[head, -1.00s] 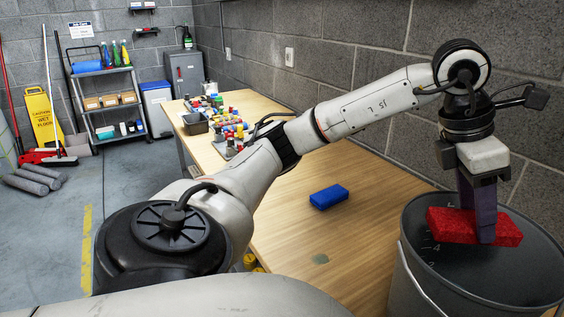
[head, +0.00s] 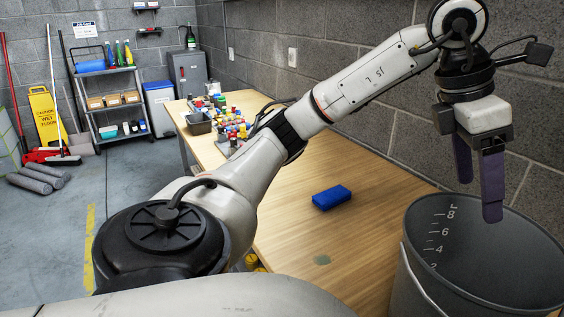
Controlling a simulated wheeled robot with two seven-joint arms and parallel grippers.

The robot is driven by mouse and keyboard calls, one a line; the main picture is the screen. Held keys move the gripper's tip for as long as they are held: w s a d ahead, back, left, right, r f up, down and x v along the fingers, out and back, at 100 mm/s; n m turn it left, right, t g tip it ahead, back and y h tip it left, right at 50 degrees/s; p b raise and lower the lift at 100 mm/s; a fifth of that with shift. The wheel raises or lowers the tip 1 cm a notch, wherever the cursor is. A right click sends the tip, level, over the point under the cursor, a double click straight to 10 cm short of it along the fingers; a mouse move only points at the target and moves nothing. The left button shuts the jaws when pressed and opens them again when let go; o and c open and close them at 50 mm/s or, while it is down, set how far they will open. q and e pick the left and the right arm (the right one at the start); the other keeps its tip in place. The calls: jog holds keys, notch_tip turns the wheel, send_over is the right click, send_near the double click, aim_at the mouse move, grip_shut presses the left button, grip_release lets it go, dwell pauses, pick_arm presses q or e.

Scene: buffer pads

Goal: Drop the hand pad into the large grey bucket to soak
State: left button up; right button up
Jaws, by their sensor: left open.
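The large grey bucket (head: 405,290) stands at the lower right, with white measuring marks on its inner wall. My left gripper (head: 478,200) is above the bucket's opening. Its purple fingers point down, apart and empty. The red pad that was between them does not show now; the visible part of the bucket's inside is bare and its bottom is cut off by the frame. A blue pad (head: 331,197) lies flat on the wooden table, left of the bucket. My right gripper is not in view.
The wooden table (head: 370,220) runs along the block wall. A grey bin (head: 199,123) and many small coloured items (head: 233,127) stand at its far end. A cart (head: 110,95), a yellow wet-floor sign (head: 44,117) and grey rolls (head: 38,178) are at the back left. The table's middle is mostly clear.

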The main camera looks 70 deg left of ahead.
pick_arm(q)
jog(key=shift+v, duration=2.2)
